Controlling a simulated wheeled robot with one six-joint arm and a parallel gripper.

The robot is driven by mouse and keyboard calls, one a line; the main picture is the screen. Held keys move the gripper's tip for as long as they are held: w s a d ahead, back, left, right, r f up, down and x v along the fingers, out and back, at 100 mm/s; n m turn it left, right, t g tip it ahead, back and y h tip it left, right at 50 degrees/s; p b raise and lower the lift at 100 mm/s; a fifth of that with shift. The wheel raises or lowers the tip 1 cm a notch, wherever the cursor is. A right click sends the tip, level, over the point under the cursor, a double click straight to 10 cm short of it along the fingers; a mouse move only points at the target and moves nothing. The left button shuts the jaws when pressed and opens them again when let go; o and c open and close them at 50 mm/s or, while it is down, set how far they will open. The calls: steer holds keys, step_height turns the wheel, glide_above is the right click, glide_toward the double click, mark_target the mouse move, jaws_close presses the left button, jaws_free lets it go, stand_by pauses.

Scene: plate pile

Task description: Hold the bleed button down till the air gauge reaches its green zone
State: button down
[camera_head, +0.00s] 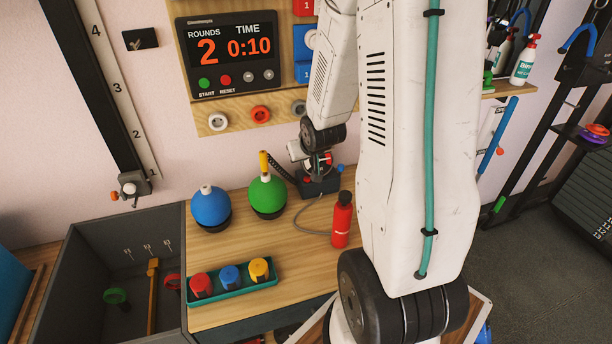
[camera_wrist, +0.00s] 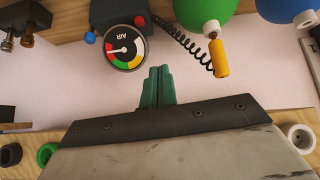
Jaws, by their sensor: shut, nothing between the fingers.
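The air gauge (camera_wrist: 124,47) is a round dial marked AIR, upside down in the wrist view, with white, yellow, red and green areas. Its needle seems to point left; the exact reading is too small to tell. It sits on a dark box (camera_wrist: 112,15) with a red button (camera_wrist: 139,21), which may be the bleed button, and a blue knob (camera_wrist: 90,38). In the head view the box (camera_head: 322,186) stands at the bench's back, partly hidden by my wrist. My gripper (camera_wrist: 158,72) is shut and empty, its green fingertips beside the gauge and apart from the red button.
A green ball (camera_head: 267,196) with a yellow-topped stem and a blue ball (camera_head: 210,207) stand left of the box. A red bottle (camera_head: 342,220) stands in front. A coiled black hose (camera_wrist: 185,42) runs from the box. A tray (camera_head: 232,290) holds several coloured pieces.

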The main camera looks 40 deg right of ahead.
steer(key=d+f+t, duration=0.1)
steer(key=d+f, duration=0.3)
steer(key=f, duration=0.1)
steer(key=shift+d+m+h, duration=0.2)
steer(key=shift+m+h, duration=0.1)
steer(key=shift+m, duration=0.1)
glide_above(305, 177)
steer(key=s+a, duration=0.1)
steer(key=s, duration=0.2)
steer(key=f, duration=0.7)
steer(key=shift+w+a, duration=0.15)
steer(key=shift+a, duration=0.05)
steer(key=shift+f, duration=1.95)
